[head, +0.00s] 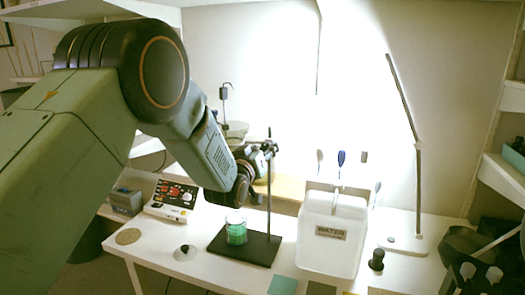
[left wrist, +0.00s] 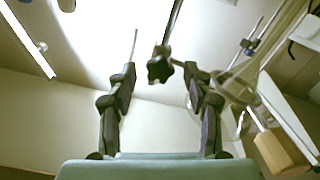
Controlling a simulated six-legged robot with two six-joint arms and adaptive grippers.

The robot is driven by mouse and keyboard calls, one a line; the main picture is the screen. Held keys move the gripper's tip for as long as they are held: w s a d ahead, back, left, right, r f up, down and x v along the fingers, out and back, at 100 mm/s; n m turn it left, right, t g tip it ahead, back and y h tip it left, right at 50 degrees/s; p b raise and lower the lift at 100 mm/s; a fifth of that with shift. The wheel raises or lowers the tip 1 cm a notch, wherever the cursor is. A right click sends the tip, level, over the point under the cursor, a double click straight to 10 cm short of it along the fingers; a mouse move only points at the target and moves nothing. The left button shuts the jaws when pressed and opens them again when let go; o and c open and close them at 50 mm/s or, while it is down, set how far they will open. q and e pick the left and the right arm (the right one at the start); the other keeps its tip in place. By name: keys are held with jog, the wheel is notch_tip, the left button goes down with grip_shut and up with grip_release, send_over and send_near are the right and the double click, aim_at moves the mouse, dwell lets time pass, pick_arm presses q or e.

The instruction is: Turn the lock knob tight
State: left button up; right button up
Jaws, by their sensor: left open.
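The lock knob (left wrist: 159,70) is a small black star-shaped knob on the metal stand's clamp, seen in the left wrist view. It lies between the tips of my left gripper (left wrist: 158,84), whose two dark fingers are spread with a gap on each side of it. In the head view my left gripper (head: 262,152) is at the upper part of the stand's upright rod (head: 269,200). The rod rises from a black base plate (head: 262,250). My arm hides the knob in the head view. My right gripper does not show.
A glass with green liquid (head: 236,230) stands on the base plate. A white water container (head: 332,245) is right of the stand, with a desk lamp (head: 417,180) beyond. A white device with red knobs (head: 172,200) is at left. A second stand (head: 224,100) is behind.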

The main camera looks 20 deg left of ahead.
pick_arm(q)
grip_shut()
dwell(0.5)
